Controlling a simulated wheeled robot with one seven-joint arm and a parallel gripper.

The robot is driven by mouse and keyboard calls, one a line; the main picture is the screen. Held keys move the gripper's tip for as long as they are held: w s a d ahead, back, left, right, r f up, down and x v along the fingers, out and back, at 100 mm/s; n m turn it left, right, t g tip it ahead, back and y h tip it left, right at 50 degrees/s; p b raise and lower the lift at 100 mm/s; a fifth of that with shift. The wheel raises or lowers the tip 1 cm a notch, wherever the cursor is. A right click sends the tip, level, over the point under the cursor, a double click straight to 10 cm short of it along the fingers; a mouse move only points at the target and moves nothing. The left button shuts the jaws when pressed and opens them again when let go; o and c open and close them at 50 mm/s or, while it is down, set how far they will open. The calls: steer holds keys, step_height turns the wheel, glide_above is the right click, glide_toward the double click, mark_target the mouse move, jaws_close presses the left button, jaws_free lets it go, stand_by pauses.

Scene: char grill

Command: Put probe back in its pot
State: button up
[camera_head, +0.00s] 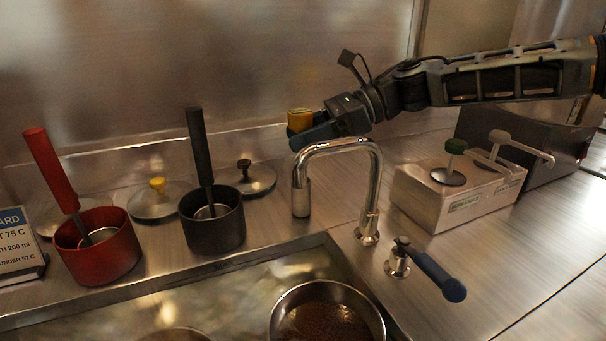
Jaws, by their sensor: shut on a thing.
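My gripper (312,132) is at the back, above and behind the curved faucet. It is shut on a yellow piece (300,119), which looks like the end of a handle. Any lower part of the yellow piece is hidden, so I cannot tell for sure that it is the probe. A red pot (99,257) at left holds a red-handled probe (50,170) leaning left. A black pot (213,226) right of it holds a black-handled probe (199,147), nearly upright. No yellow pot shows.
The chrome faucet (371,190) and its blue-handled tap (437,274) stand in front of my gripper. Lids with a yellow knob (157,185) and a dark knob (244,166) lie behind the pots. A pump box (456,192) stands right. A steel pan (328,292) sits in the well in front.

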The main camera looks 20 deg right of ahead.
steer(key=shift+f, duration=2.85)
steer(key=shift+f, duration=0.1)
steer(key=o, duration=1)
steer(key=shift+o, duration=0.2)
steer(key=b+v, duration=0.1)
steer(key=v, duration=1.1)
steer(key=shift+r, duration=0.25)
